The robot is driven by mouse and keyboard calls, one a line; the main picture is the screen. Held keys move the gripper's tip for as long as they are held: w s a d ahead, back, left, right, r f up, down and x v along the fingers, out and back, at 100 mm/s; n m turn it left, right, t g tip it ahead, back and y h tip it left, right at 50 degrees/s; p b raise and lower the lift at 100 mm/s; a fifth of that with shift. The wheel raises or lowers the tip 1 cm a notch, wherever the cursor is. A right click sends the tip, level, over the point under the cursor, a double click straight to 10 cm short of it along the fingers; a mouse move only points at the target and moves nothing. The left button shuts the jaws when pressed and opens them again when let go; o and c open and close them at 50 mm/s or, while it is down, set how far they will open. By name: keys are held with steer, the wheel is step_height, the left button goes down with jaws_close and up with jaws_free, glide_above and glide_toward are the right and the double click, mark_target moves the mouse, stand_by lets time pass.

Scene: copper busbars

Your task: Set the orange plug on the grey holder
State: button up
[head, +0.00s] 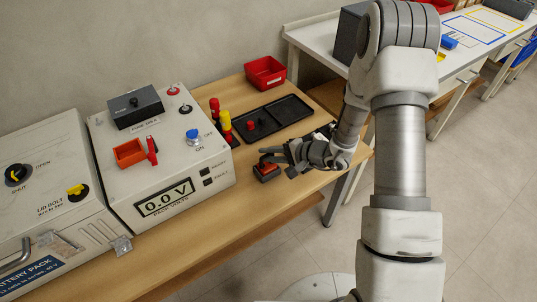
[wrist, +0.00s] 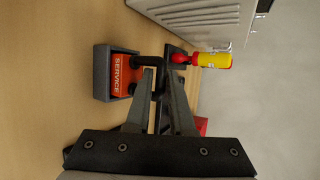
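The orange plug (wrist: 121,76), marked SERVICE, has a black looped handle (wrist: 159,62). It sits in or on the grey holder (wrist: 101,77) at the upper left of the wrist view. In the head view the orange plug (head: 266,169) is on the wooden table beside the voltage unit. My gripper (wrist: 158,76) has its fingertips at the handle, one on each side of its bar. In the head view my gripper (head: 268,156) is just above the plug and partly hides it. Whether the fingers press on the handle is not clear.
The voltage unit (head: 160,195) stands left of the plug. Red and yellow-handled tools (head: 226,122) stand behind the plug. A black tray (head: 288,109) and red bin (head: 265,73) lie farther back. Bare table is in front of the plug.

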steer(key=shift+o, duration=1.3)
